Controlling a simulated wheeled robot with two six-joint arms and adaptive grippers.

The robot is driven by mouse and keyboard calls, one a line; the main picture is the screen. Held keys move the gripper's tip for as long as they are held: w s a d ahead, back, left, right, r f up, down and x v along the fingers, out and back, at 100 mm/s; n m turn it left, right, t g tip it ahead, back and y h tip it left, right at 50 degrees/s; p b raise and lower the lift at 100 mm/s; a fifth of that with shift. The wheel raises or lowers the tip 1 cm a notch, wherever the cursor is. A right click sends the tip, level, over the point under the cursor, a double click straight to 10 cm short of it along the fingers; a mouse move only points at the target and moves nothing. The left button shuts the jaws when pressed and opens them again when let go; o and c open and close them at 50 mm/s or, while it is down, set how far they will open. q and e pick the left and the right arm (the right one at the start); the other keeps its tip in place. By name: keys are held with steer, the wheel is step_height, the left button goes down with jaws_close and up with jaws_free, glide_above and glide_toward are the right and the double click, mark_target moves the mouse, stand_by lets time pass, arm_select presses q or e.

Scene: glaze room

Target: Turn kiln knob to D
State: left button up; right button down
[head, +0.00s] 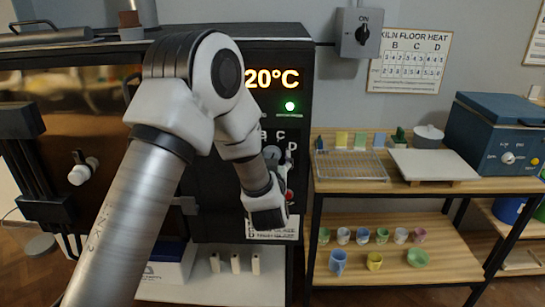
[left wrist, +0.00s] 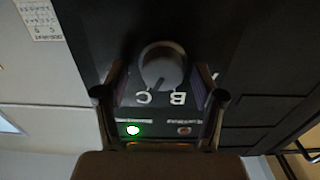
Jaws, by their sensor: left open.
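The kiln knob (head: 272,153) is a round grey dial on the kiln's black front panel, partly hidden behind my left arm. The letters B, C and D show around it. In the left wrist view the knob (left wrist: 162,66) appears upside down, with B and C below it; a faint line on it seems to point near C. My left gripper (head: 267,212) is in front of the panel below the knob in the head view. In the wrist view its open fingers (left wrist: 160,98) lie on either side of the knob, apparently not touching it. My right gripper is not visible.
The kiln display (head: 271,79) reads 20°C above a green light (head: 290,106). A red button (head: 290,195) is beside my gripper. A wooden shelf (head: 400,190) with cups stands to the right, and an ON switch box (head: 361,32) hangs above.

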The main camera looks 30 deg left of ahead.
arm_select(q)
steer(key=shift+s+a, duration=0.1)
steer(key=shift+a, duration=0.05)
steer(key=c, duration=1.1)
steer(key=shift+r+m, duration=0.1)
steer(key=shift+m, duration=0.2)
steer(key=m+p, duration=0.2)
steer(key=m, duration=0.2)
steer(key=shift+r, duration=0.15)
steer(key=shift+d+m+p, duration=0.2)
steer(key=shift+m+p, duration=0.75)
steer(key=shift+m, duration=1.15)
